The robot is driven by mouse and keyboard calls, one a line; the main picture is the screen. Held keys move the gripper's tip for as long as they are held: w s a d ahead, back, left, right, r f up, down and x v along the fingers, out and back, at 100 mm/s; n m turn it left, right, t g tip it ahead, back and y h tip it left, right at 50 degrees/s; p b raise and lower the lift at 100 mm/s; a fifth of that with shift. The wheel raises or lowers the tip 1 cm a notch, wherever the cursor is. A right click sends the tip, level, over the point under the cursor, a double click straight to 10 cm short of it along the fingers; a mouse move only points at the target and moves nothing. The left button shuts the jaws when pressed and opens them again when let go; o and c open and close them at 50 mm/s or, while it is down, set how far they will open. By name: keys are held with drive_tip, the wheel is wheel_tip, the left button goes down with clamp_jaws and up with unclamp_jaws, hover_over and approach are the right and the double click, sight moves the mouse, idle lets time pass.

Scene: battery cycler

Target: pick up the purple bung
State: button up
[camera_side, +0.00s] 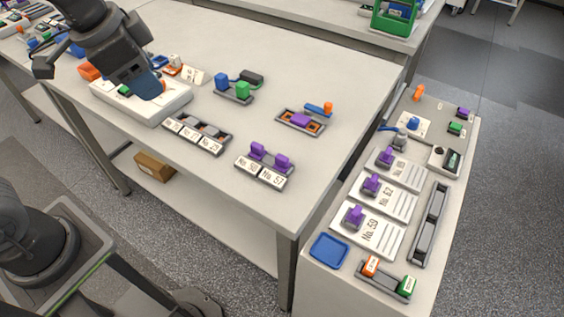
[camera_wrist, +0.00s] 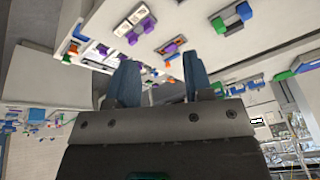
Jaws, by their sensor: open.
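Several purple pieces show, and I cannot tell which one is the bung. In the side view, one purple piece (camera_side: 300,120) lies in an orange-lined holder on the main table. Two more, a left purple block (camera_side: 257,150) and a right purple block (camera_side: 283,162), stand in a grey rack behind white number cards. Others, such as a purple block (camera_side: 354,214), stand on numbered plates on the right-hand bench. My gripper (camera_side: 150,87) is open and empty, above the white box at the table's left. Its blue fingers (camera_wrist: 162,82) stand apart in the wrist view.
A white box (camera_side: 170,108) sits below my gripper. A grey rack with a blue block (camera_side: 221,80) and a green block (camera_side: 242,91) stands mid-table. A blue tray (camera_side: 328,250) lies on the right bench. A floor gap separates the table and a rear bench.

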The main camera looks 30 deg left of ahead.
drive_tip(key=w+d+f+m+g, duration=0.2)
drive_tip(key=w+d+m, duration=0.4)
drive_tip(key=w+d, duration=0.15)
drive_tip(key=m+g, duration=0.2)
drive_tip(key=m, duration=0.4)
approach(282, 157)
drive_tip(key=shift+y, duration=0.3)
wheel_tip(282, 157, down, 5)
drive_tip(key=shift+s+f, duration=0.1)
drive_tip(key=shift+d+f, duration=0.15)
drive_tip(key=shift+f, duration=1.1)
drive_tip(key=shift+d+f, duration=0.1)
drive_tip(key=shift+f, duration=1.2)
drive_tip(key=shift+c, duration=0.4)
drive_tip(key=c, duration=0.6)
